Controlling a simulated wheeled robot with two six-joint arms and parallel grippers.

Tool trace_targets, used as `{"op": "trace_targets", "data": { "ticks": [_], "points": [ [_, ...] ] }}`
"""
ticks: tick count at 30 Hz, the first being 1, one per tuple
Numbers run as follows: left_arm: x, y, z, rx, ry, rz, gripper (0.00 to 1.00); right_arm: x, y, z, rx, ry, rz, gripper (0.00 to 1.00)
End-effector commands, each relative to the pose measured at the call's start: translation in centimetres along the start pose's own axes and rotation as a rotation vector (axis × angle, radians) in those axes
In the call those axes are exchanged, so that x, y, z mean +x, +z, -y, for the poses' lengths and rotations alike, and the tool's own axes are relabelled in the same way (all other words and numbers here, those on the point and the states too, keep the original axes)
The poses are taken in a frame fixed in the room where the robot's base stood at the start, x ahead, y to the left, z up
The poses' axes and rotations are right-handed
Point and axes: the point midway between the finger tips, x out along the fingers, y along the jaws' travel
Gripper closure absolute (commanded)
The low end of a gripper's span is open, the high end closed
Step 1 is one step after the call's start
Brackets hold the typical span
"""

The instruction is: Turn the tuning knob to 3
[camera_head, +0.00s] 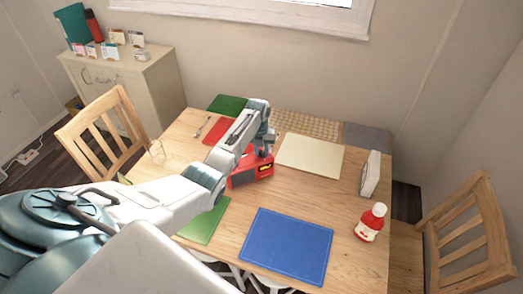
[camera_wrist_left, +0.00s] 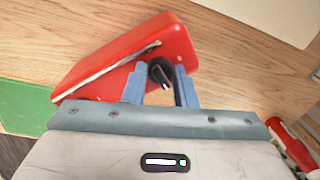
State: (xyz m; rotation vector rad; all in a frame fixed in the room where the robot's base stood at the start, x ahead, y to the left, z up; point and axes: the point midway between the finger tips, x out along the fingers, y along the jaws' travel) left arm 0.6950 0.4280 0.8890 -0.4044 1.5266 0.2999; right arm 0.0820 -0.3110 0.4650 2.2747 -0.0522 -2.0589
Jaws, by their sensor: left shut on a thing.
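A red radio (camera_head: 238,181) stands on the wooden table under my left forearm. It fills the upper middle of the left wrist view (camera_wrist_left: 115,60), with a silver antenna along it. Its black tuning knob (camera_wrist_left: 159,72) has a pale pointer line and sits between the blue fingers of my left gripper (camera_wrist_left: 160,80). The left gripper (camera_head: 263,156) is shut on the knob. The scale and the number at the pointer cannot be read. My right gripper is in neither view.
Blue (camera_head: 286,246), green (camera_head: 205,222), red (camera_head: 219,131) and cream (camera_head: 310,156) mats lie on the table. Chairs (camera_head: 104,137) flank the table.

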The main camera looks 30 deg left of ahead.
Motion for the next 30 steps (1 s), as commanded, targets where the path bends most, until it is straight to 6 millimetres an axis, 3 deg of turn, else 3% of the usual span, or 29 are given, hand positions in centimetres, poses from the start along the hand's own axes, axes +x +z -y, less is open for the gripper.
{"op": "trace_targets", "data": {
  "ticks": [1,4,16,30],
  "points": [
    [-0.1,0.1,0.1,0.0,-0.002,0.002,0.71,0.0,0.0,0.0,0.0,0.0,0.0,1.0],
    [-0.1,0.1,0.1,0.0,-0.001,0.002,0.53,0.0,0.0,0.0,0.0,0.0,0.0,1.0],
    [-0.7,0.1,0.0,-0.001,-0.001,0.002,0.53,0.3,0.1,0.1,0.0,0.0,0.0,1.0],
    [-9.0,0.1,0.0,0.0,-0.001,0.005,0.53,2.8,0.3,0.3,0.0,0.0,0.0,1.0]
  ]
}}
